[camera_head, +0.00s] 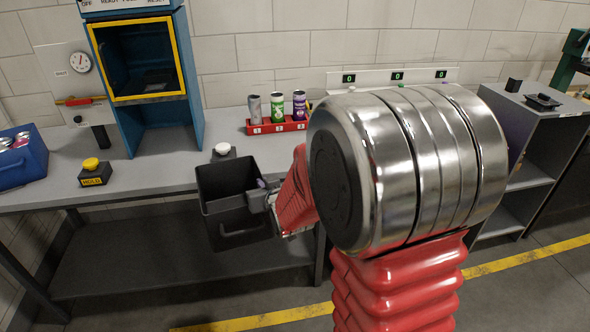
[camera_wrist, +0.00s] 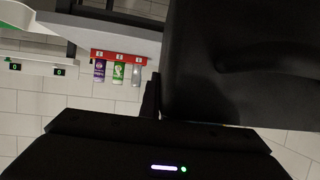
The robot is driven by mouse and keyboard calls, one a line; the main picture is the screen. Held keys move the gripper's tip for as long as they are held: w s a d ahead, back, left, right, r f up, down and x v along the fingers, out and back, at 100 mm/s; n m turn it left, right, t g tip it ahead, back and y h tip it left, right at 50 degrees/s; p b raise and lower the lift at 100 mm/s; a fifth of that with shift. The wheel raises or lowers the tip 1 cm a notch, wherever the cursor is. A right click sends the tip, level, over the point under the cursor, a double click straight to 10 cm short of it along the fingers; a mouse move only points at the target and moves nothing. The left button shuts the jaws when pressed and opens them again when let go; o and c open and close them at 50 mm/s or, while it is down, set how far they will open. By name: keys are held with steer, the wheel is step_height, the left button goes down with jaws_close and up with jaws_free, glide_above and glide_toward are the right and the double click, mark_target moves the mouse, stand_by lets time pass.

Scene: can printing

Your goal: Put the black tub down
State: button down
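The black tub (camera_head: 222,222) is in front of the bench's front edge, held in the air with its open top up. Its inside is dark, and what I see of it looks empty. My gripper (camera_head: 262,196) is shut on the tub's right side wall. In the wrist view the tub (camera_wrist: 245,60) fills the upper right, close to the camera, and a dark finger (camera_wrist: 151,96) of my gripper lies against its edge. The other finger is hidden. The grey bench (camera_head: 165,172) lies behind the tub.
A red rack (camera_head: 258,130) with several cans stands on the bench at the back. A white button (camera_head: 222,149) is behind the tub. A yellow button box (camera_head: 95,173), a blue crate (camera_head: 20,160) and a blue machine (camera_head: 118,110) stand to the left. A grey shelf unit (camera_head: 535,125) is at right.

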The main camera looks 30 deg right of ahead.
mark_target(229, 223)
steer(key=a+f+n+y, duration=0.1)
steer(key=a+f, duration=0.1)
steer(key=a, duration=0.8)
steer(key=shift+a+f+n+y, duration=0.2)
steer(key=shift+n+y, duration=0.1)
steer(key=shift+y, duration=0.1)
steer(key=shift+w+d, duration=0.1)
steer(key=shift+d, duration=0.05)
